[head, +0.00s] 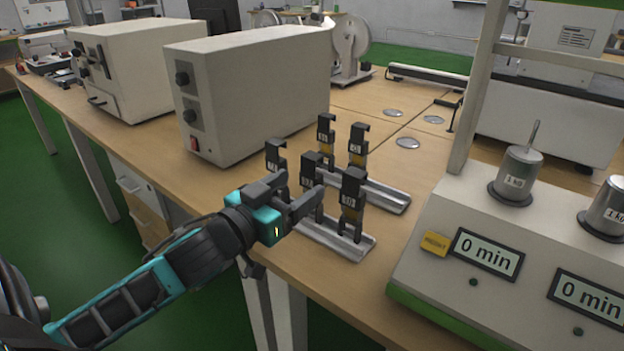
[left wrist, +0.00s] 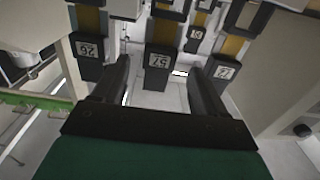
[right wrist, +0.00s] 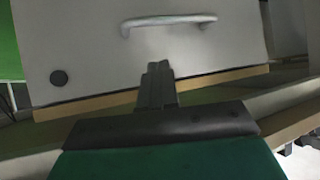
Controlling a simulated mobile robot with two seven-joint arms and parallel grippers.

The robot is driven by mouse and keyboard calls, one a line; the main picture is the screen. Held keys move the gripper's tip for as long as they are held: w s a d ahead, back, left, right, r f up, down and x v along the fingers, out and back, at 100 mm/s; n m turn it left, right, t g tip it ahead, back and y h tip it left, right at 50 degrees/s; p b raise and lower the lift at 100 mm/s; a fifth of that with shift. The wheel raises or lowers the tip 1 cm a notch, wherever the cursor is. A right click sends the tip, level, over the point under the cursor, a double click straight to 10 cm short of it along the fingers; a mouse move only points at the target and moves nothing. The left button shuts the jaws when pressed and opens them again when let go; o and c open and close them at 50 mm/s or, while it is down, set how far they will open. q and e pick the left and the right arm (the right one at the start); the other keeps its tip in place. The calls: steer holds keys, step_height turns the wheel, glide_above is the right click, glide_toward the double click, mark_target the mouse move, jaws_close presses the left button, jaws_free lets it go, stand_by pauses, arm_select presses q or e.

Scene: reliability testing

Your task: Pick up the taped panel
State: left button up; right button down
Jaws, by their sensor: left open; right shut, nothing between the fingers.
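Several amber strips, which look like the taped panels, stand upright between black hooked clamps with number labels. In the head view one strip (head: 349,212) stands in the front metal rail (head: 340,243) and others stand in the rear rail (head: 388,196). My left gripper (head: 302,192) is open at the left end of the front row. In the left wrist view, the clamp labelled 57 (left wrist: 158,66), below an amber strip (left wrist: 164,32), lies between my left fingers (left wrist: 162,88), with no clear contact. My right gripper (right wrist: 158,84) is shut and empty, outside the head view.
A tester with "0 min" displays (head: 487,254) and 1 kg weights (head: 519,172) stands to the right of the rails. A beige box (head: 250,95) stands behind left. Bare wood (head: 275,228) shows at the bench's front edge. A drawer front with a handle (right wrist: 168,20) faces my right gripper.

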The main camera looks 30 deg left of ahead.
mark_target(307, 181)
arm_select(q)
steer(key=shift+w+d+f+b, duration=0.15)
steer(key=shift+w+b, duration=0.15)
steer(key=shift+w, duration=1.1)
steer(key=shift+w+d+b, duration=0.1)
steer(key=shift+w+b, duration=0.2)
steer(key=shift+w, duration=1.65)
arm_select(e)
steer(key=shift+w+a+f, duration=0.15)
steer(key=shift+a+f, duration=0.05)
steer(key=shift+a, duration=0.1)
